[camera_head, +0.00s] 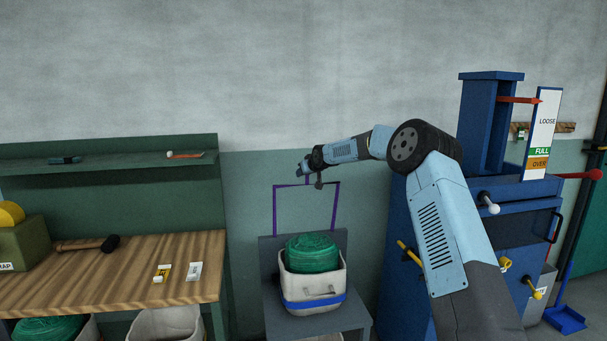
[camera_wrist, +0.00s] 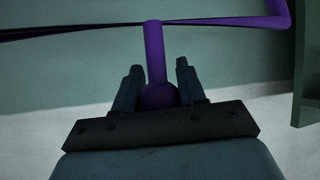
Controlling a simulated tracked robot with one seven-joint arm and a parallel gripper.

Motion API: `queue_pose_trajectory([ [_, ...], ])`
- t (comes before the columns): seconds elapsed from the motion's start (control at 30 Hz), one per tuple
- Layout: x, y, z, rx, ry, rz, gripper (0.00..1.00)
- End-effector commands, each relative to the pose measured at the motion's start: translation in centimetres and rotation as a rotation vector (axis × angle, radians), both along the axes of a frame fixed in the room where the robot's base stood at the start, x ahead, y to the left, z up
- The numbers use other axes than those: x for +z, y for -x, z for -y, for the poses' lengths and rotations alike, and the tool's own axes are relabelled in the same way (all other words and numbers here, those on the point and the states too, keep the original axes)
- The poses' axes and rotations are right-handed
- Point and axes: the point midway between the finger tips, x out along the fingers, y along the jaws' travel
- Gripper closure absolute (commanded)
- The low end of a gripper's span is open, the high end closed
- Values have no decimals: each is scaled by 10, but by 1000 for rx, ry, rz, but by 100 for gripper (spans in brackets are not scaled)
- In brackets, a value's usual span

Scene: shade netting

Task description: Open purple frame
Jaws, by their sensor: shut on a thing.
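The purple frame (camera_head: 275,210) stands upright behind the grey stand, with its thin purple bars above the stand's back. In the wrist view a purple bar (camera_wrist: 225,22) runs across the top, and a purple stem with a round knob (camera_wrist: 158,95) comes down from it. My gripper (camera_head: 308,168) is at the top of the frame in the head view. In the wrist view my gripper (camera_wrist: 157,82) has its fingers on either side of the knob and is shut on it.
A white bin with a green net roll (camera_head: 312,252) sits on the grey stand (camera_head: 350,315) below the frame. A wooden workbench (camera_head: 120,260) stands at left. A blue machine (camera_head: 485,125) with red and yellow handles stands at right. The wall above is clear.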

Motion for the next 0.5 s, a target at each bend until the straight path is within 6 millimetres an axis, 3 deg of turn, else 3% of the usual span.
queue_pose_trajectory([
  [0.03,-9,1,-2,2,2,-14,100],
  [0.1,-9,2,-1,2,2,-15,100],
  [0.13,-10,2,-1,2,2,-15,58],
  [0.37,-6,1,-1,1,0,-9,36],
  [0.5,-4,1,0,1,1,-6,36],
])
